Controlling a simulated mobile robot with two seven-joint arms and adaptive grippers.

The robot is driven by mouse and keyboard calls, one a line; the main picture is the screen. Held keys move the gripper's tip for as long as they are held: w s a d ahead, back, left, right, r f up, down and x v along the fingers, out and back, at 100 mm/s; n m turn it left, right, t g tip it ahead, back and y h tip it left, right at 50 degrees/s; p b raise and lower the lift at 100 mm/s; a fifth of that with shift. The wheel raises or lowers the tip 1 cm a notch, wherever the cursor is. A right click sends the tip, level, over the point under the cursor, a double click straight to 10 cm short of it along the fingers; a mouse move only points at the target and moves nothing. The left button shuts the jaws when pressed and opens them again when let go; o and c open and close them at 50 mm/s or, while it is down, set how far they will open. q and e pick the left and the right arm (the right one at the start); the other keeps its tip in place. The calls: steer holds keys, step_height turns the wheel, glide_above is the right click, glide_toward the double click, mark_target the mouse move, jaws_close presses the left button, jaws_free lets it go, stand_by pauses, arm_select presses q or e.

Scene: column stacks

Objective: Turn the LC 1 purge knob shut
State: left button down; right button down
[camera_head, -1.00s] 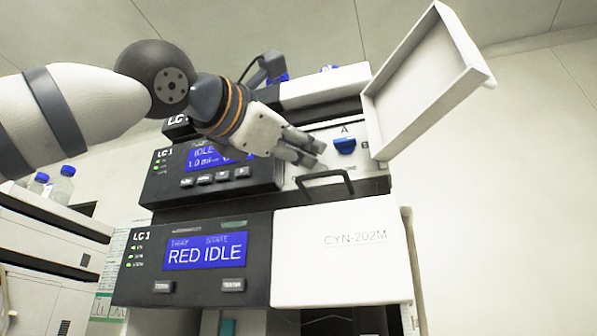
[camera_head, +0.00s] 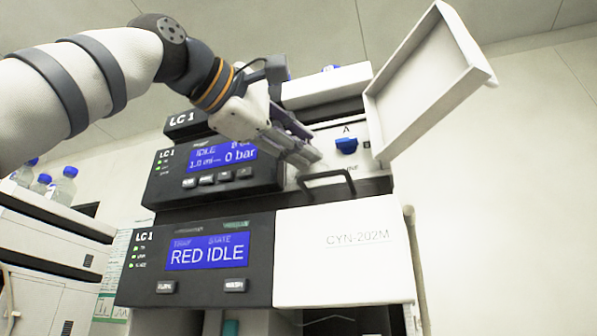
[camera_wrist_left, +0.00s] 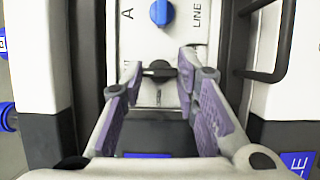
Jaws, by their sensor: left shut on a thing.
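My left gripper (camera_head: 310,158) reaches in from the left to the front panel of the upper LC 1 pump module (camera_head: 215,172). In the left wrist view its purple-padded fingers (camera_wrist_left: 160,72) are shut on a small black knob (camera_wrist_left: 158,70), one finger at each side. The knob's bar lies crosswise in that view. In the head view the fingers hide this knob. A blue knob (camera_head: 346,145) sits beside the gripper under the letter A; it also shows at the top of the left wrist view (camera_wrist_left: 162,12). The pump screen (camera_head: 222,156) reads IDLE and 0 bar. My right gripper is not in view.
An open white door (camera_head: 425,85) juts out right of the panel. A black handle (camera_head: 327,183) sticks out just below the fingers. The module below has a screen (camera_head: 207,252) reading RED IDLE and a white CYN-202M cover (camera_head: 342,265). Blue-capped bottles (camera_head: 63,185) stand at left.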

arm_select(q)
steer(key=shift+w, duration=0.1)
stand_by(0.7)
steer(key=c, duration=1.6)
jaws_free()
steer(key=shift+o, duration=0.4)
steer(key=shift+w, duration=0.1)
steer(key=v, duration=1.2)
steer(key=shift+r, duration=0.15)
